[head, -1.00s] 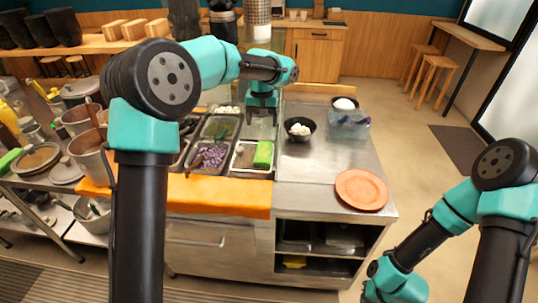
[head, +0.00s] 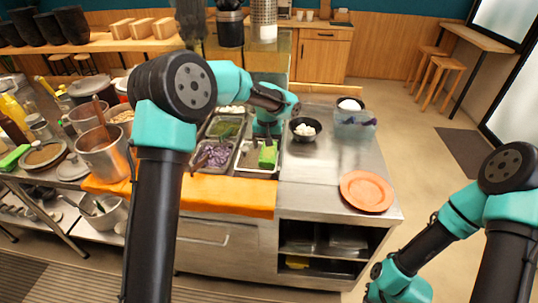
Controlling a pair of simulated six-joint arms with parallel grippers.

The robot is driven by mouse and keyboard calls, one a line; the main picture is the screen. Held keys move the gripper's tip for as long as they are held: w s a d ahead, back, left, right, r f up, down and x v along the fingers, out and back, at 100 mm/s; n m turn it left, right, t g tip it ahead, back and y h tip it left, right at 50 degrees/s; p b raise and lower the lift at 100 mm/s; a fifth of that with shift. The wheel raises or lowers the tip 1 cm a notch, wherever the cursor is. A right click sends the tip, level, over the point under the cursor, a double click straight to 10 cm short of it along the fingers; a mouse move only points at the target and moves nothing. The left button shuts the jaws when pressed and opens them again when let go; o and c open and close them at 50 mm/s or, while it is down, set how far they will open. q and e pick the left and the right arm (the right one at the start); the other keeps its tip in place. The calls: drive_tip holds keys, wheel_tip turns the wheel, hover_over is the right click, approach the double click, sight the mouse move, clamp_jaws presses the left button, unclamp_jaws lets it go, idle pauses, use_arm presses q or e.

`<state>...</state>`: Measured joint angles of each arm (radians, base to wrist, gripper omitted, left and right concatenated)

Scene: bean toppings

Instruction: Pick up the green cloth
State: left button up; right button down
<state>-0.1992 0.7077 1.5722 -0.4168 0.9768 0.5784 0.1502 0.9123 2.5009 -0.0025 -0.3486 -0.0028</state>
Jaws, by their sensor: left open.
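The green cloth (head: 267,157) is a bright green block-like shape in a metal tray (head: 245,168) on the steel counter. My left gripper (head: 268,141) points down right over the cloth, with its open fingers close to the cloth's far end. I cannot tell whether they touch it. The cloth's far part is partly hidden by the fingers. My right arm is at the lower right, and its gripper does not show.
Trays with purple (head: 214,156) and green (head: 226,127) food stand left of the cloth. A black bowl (head: 304,129) with white pieces, a clear container (head: 355,125) and an orange plate (head: 367,191) stand to the right. Another green item (head: 12,157) lies far left.

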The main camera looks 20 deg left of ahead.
sight(267, 159)
use_arm(q)
drive_tip(key=shift+f, duration=1.1)
drive_tip(key=shift+f, duration=0.1)
drive_tip(key=f, duration=0.5)
drive_tip(key=shift+w+a, duration=0.1)
drive_tip(key=shift+w, duration=0.1)
drive_tip(key=c, duration=0.6)
drive_tip(key=shift+r, duration=0.15)
drive_tip(key=shift+c, duration=0.2)
